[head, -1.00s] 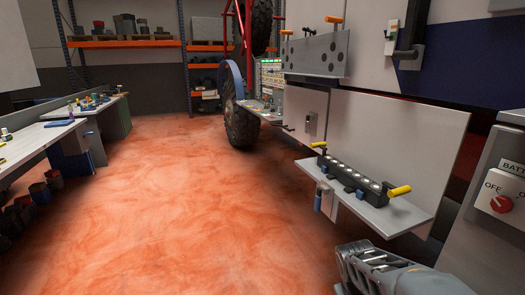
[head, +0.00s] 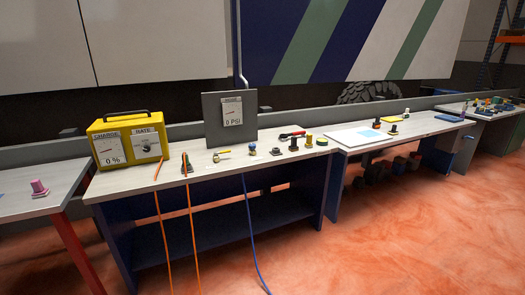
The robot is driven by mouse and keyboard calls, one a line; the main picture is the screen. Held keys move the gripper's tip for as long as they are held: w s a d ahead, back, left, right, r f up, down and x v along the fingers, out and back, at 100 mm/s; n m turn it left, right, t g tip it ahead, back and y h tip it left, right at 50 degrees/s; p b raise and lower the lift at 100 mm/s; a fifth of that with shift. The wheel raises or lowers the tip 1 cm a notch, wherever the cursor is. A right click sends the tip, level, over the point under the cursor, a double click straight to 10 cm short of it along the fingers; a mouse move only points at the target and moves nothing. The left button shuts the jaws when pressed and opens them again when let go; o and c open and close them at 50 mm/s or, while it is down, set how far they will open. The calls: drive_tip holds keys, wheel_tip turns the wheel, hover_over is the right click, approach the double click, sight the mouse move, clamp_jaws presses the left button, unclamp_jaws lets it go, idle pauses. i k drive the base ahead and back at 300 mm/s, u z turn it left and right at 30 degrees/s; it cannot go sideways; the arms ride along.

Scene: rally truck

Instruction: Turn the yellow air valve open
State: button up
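A small valve with a yellow lever handle (head: 222,153) sits on the workbench top (head: 205,167), in front of the pressure gauge panel (head: 217,132). The gauge face (head: 232,111) reads 0 PSI. The yellow handle looks roughly level and points to the right. The valve is small in the view, so its fittings are hard to make out. A blue hose (head: 251,225) hangs over the bench's front edge just right of the valve and runs down to the floor. My gripper is not in view now.
A yellow charger box (head: 128,140) reading 0 % stands left of the valve, with orange cables (head: 165,230) hanging down the front. Several small fittings (head: 294,144) lie to the right. A second bench (head: 375,140) continues right. Orange floor (head: 400,240) in front is clear.

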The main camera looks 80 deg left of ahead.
sight(223, 152)
drive_tip(key=u, duration=0.55)
drive_tip(key=k, duration=1.2)
drive_tip(key=u, duration=1.3)
drive_tip(key=i, duration=0.7)
drive_tip(key=u, duration=1.3)
drive_tip(key=i, duration=3.25)
drive_tip(key=u, duration=0.1)
